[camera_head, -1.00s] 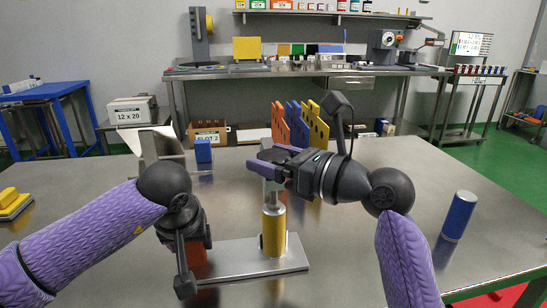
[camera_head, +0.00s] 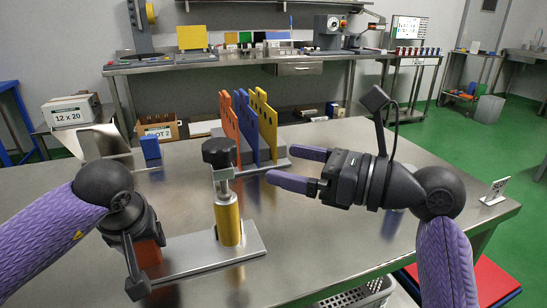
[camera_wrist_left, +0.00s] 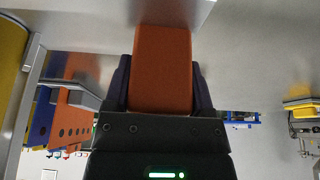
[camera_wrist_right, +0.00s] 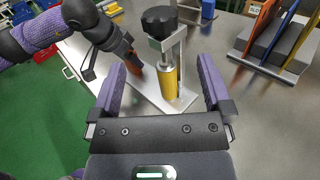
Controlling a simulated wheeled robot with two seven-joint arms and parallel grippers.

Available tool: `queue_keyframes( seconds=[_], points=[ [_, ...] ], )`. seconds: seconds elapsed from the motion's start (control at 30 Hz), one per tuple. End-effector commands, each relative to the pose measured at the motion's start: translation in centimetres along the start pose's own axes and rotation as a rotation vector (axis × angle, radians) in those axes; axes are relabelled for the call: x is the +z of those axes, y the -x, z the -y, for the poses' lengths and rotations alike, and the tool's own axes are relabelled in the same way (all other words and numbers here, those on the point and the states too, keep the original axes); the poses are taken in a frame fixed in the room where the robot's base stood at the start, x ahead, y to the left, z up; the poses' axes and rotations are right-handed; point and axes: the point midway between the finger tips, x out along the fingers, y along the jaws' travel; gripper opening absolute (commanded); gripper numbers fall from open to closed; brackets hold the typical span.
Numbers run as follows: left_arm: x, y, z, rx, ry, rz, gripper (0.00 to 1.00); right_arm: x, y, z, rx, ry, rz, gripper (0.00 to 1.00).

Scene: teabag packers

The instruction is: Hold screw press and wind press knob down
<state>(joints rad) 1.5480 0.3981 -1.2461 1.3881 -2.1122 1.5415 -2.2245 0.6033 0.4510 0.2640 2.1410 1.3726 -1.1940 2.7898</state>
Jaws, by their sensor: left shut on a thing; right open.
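The screw press has a silver base plate (camera_head: 200,258), a yellow cylinder (camera_head: 228,222), a metal frame above it and a black knob (camera_head: 219,152) on top. The knob also shows in the right wrist view (camera_wrist_right: 159,21). My left gripper (camera_wrist_left: 160,85) is shut on the orange block (camera_wrist_left: 162,65) at the left end of the press base; the block is partly hidden in the head view (camera_head: 149,254). My right gripper (camera_head: 297,168) is open and empty, to the right of the knob and apart from it. In the right wrist view the press stands beyond the spread fingers.
Orange, blue and yellow upright panels (camera_head: 247,127) stand in a rack behind the press. A small blue block (camera_head: 150,148) and a bent metal piece (camera_head: 103,143) are at the back left. The table front around the press is mostly clear.

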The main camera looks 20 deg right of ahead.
Motion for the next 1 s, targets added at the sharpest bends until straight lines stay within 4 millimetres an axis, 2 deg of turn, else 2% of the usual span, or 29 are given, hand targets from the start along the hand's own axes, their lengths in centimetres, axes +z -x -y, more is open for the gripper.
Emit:
queue_keyframes(
  seconds=[0.23,0.27,0.3,0.4,0.67,0.77,1.0],
  points=[
    [0.0,0.0,0.0,0.0,0.0,0.0,0.0,0.0,0.0,0.0,0.0,0.0,0.0,1.0],
    [0.0,0.0,0.0,0.0,0.0,0.0,0.75,0.0,0.0,0.0,0.0,0.0,0.0,1.0],
    [0.0,0.0,0.0,0.0,0.0,0.0,0.83,0.0,0.0,0.0,0.0,0.0,0.001,1.0],
    [0.0,0.0,0.0,0.0,0.0,0.0,1.0,0.0,-0.1,0.0,0.0,0.0,0.001,1.0],
    [-0.1,0.6,0.0,0.0,0.0,-0.002,1.0,0.0,-0.1,0.0,-0.001,0.0,0.001,1.0],
    [-0.1,2.8,0.0,0.001,-0.002,-0.005,1.0,0.0,-0.1,0.0,-0.001,0.0,0.001,1.0],
    [-0.1,9.4,0.0,0.0,-0.001,-0.005,1.0,0.0,-0.1,0.0,-0.001,0.0,0.001,1.0]
  ],
)
